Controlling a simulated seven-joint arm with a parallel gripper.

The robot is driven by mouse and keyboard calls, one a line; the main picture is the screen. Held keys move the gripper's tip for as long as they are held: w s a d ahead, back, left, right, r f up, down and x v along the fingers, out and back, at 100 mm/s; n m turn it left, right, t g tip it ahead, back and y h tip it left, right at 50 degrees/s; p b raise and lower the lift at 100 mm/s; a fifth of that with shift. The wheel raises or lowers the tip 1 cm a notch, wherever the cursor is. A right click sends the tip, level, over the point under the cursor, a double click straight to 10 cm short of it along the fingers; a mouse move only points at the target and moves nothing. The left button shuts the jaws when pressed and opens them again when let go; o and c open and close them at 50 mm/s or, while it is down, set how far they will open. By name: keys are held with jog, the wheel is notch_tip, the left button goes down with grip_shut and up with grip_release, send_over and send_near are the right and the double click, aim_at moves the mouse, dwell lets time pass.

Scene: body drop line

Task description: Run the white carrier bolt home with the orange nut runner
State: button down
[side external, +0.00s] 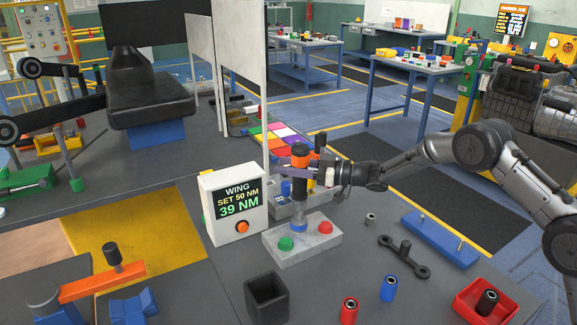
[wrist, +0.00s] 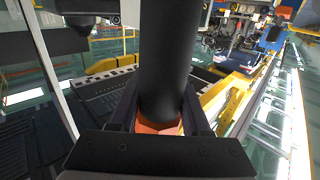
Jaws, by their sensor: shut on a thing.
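The orange nut runner (side external: 299,190) has an orange top and a dark body. It looks upright over a pale grey block (side external: 315,252), with a blue ring at its lower end. The block has a green and a red button. My gripper (side external: 303,174) is shut around the runner's upper body, coming from the right. In the wrist view the runner (wrist: 167,55) is a dark cylinder with an orange part low between my fingers. I cannot make out the white carrier bolt. Whether the runner's tip touches the block is unclear.
A white display box (side external: 233,205) reads WING, SET 50 NM, 39 NM, just left of the runner. A black open cup (side external: 267,298), red and blue cylinders, a red tray (side external: 484,300), a dark two-ended lever (side external: 404,257) and a blue bar (side external: 440,240) lie in front and right.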

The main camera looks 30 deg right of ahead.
dwell(0.4)
jog(key=shift+r, duration=2.75)
